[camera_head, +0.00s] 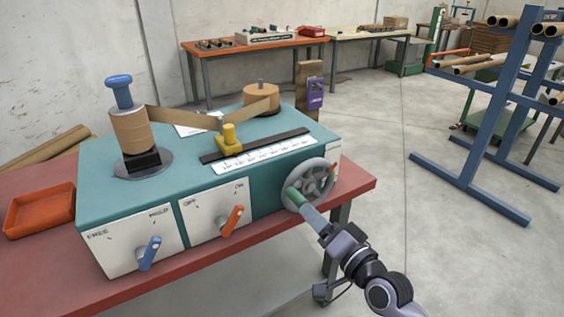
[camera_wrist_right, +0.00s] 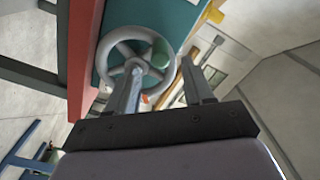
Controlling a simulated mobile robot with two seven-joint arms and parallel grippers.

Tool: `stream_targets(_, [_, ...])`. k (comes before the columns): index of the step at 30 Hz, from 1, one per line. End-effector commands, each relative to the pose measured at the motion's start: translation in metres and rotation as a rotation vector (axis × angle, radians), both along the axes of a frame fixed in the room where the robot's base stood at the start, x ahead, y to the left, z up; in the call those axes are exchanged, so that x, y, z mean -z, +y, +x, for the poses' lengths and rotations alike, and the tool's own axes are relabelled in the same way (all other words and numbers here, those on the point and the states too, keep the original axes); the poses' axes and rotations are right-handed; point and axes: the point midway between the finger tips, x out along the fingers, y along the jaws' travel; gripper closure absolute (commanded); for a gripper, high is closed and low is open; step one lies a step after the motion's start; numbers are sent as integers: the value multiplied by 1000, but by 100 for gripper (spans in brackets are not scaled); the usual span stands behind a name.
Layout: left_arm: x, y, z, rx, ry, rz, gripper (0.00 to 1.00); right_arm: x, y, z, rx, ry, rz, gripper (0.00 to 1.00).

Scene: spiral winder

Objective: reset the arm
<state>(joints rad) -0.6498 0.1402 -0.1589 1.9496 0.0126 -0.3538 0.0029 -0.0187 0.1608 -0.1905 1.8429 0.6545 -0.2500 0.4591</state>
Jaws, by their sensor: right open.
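My right gripper (camera_head: 326,231) comes in from the lower right, in front of the grey handwheel (camera_head: 317,184) on the end of the teal winder (camera_head: 105,190). A green crank handle (camera_head: 299,200) sticks out from the wheel toward my gripper. In the right wrist view the gripper (camera_wrist_right: 162,67) is open, its two fingers apart. The handwheel (camera_wrist_right: 113,58) and green handle (camera_wrist_right: 160,53) show beyond and between the fingertips. I cannot tell whether a finger touches the handle. My left gripper is not in view.
The winder stands on a red table (camera_head: 352,188). It carries a wound spool (camera_head: 130,130), a yellow guide (camera_head: 229,139), a blue lever (camera_head: 150,252) and an orange lever (camera_head: 232,220). An orange tray (camera_head: 40,208) lies left. A blue rack (camera_head: 480,140) stands right; floor between is clear.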

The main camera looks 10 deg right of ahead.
Motion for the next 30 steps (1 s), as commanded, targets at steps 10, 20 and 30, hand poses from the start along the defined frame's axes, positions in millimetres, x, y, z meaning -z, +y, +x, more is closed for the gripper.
stream_targets(10, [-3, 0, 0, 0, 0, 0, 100, 93, -9, -69, 1, 128, -366, 48])
stream_targets(20, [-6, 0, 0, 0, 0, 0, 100, 188, -29, -192, -125, 288, -916, 48])
stream_targets(30, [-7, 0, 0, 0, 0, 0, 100, 202, -35, -220, -174, 316, -1036, 48])
